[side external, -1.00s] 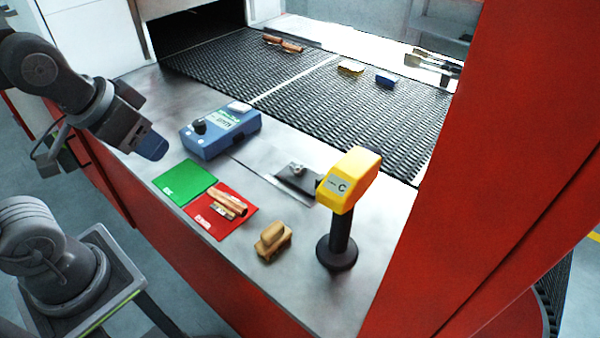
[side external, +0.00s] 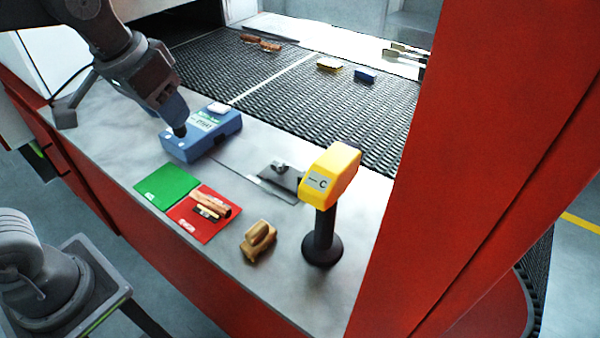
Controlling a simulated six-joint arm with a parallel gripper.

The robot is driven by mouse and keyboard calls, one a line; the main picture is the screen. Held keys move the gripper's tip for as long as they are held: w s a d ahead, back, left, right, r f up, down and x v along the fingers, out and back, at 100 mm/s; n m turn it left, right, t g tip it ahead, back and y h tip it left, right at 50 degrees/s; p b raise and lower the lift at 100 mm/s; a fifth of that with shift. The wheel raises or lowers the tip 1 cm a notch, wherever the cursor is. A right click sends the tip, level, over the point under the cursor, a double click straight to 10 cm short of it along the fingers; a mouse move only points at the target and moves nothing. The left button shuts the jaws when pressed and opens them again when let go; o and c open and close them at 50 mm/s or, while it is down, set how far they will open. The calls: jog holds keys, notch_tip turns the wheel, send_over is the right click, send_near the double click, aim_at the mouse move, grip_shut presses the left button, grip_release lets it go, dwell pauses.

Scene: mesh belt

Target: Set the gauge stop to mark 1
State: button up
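My gripper (side external: 175,112) is at the blue box (side external: 214,137) on the steel table, its blue end pointing down at the box's dark knob (side external: 180,131). It is right over or against the knob; I cannot tell whether it touches, or whether the fingers are open or shut. A dark block with a small metal knob, perhaps the gauge stop (side external: 281,174), sits on a thin strip right of the box. Its marks are too small to read.
A yellow reader marked C (side external: 332,172) stands on a black post. A green card (side external: 167,186) and a red card (side external: 190,229) with brown and dark pieces lie in front. A wooden block (side external: 258,241) is nearby. The mesh belt (side external: 300,105) carries several parts.

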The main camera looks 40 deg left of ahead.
aim_at(285, 172)
jog(key=w+d+f+g, duration=0.2)
jog(key=w+d+f, duration=0.1)
jog(key=w+d, duration=0.45)
jog(key=w+d+f+g, duration=0.2)
jog(key=w+d+f, duration=0.1)
jog(key=w+d, duration=0.4)
jog(key=f, duration=0.4)
jog(key=a+f, duration=0.1)
jog(key=f, duration=0.3)
jog(key=w+f, duration=0.1)
jog(key=f, duration=0.3)
jog(key=shift+w+a+f, duration=0.1)
jog(key=shift+a+f, duration=0.05)
jog(key=shift+f, duration=0.15)
jog(key=shift+c, duration=0.2)
grip_shut()
